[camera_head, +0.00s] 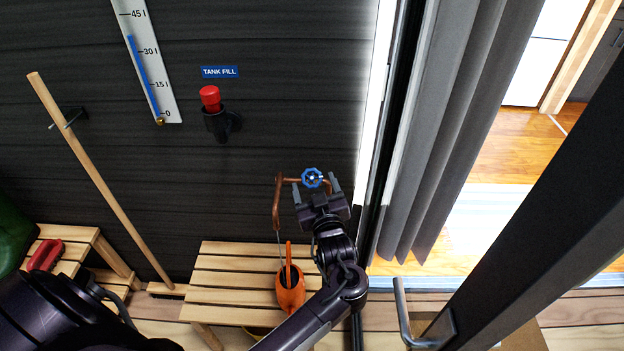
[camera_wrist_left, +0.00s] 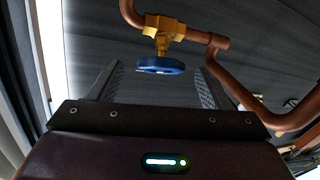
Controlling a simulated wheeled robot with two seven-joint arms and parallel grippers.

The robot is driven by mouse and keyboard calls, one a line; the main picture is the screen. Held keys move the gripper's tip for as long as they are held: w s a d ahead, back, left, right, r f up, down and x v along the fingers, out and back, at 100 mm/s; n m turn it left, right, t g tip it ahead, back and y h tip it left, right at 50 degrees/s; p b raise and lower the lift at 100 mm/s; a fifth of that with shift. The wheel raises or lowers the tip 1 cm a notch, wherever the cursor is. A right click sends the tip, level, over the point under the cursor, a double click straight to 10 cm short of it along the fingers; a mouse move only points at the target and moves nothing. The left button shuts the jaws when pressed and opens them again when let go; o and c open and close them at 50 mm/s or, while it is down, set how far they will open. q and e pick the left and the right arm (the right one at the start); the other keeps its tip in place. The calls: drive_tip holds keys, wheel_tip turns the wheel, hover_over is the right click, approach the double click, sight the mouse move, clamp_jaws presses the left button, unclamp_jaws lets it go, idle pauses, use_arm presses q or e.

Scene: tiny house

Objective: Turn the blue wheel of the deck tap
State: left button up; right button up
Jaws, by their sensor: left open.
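The blue wheel (camera_head: 312,178) of the deck tap sits on a copper pipe (camera_head: 277,205) against the dark wall. In the left wrist view the blue wheel (camera_wrist_left: 161,66) hangs from a brass valve body (camera_wrist_left: 164,30). My left gripper (camera_head: 315,190) is open, and its two fingers stand to either side of the wheel in both views. In the left wrist view the gripper (camera_wrist_left: 160,84) shows gaps between the wheel and both fingers, and I cannot tell how deep the wheel lies between them. My right gripper is not in view.
An orange watering can (camera_head: 291,291) stands on a slatted wooden bench (camera_head: 225,280) below the tap. A red-capped tank fill (camera_head: 210,100), a gauge (camera_head: 148,60) and a wooden pole (camera_head: 95,170) are on the left. Grey curtains (camera_head: 440,130) and a door handle (camera_head: 405,310) are right.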

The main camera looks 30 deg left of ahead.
use_arm(q)
drive_tip(key=v, duration=0.4)
drive_tip(key=shift+s+d, duration=0.15)
idle(4.7)
